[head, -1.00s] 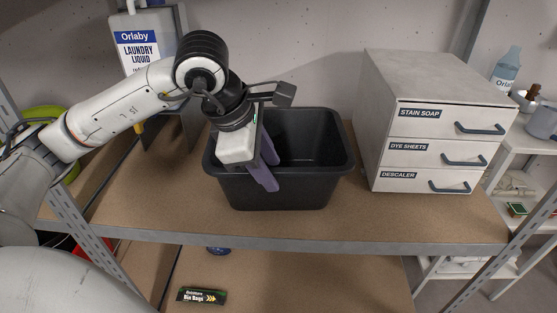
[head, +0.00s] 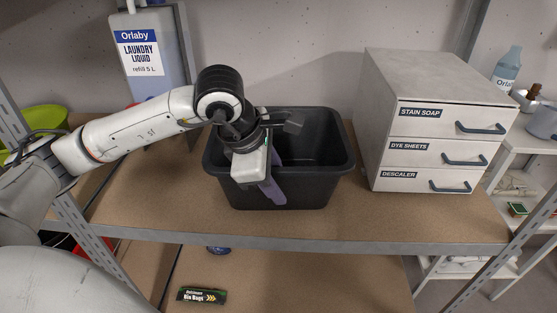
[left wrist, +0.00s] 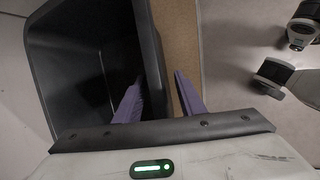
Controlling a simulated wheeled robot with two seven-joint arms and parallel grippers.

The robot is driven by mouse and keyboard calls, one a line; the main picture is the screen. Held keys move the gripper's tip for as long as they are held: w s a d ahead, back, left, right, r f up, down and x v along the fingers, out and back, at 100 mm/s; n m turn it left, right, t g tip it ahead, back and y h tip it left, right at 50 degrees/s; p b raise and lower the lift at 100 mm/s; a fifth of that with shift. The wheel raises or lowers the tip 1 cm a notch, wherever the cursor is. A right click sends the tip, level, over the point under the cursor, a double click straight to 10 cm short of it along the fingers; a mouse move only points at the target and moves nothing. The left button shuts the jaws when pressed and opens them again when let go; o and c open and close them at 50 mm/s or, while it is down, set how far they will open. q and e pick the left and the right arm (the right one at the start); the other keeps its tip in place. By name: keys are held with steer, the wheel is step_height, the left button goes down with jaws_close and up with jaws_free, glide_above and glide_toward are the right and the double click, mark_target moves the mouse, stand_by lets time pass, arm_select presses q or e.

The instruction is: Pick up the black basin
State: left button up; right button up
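The black basin (head: 315,185) stands upright on the brown shelf, left of the drawer unit. Its opening faces up and it looks empty where I can see inside. My left gripper (head: 271,180) is at the basin's front wall, left of its middle, pointing down. Its purple fingers are apart and straddle the rim. In the left wrist view, one finger of the left gripper (left wrist: 158,98) is inside the basin (left wrist: 85,60) and the other is outside, above the shelf. The gripper body hides part of the rim.
A drawer unit (head: 430,118) stands close on the basin's right. A laundry liquid container (head: 150,75) stands behind my left arm. A shelf upright (head: 85,240) is at the left. A bin bags box (head: 202,295) lies on the lower shelf. The shelf right of the basin's front is clear.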

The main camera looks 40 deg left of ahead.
arm_select(q)
steer(key=shift+f, duration=0.15)
steer(key=shift+c, duration=0.4)
jaws_close()
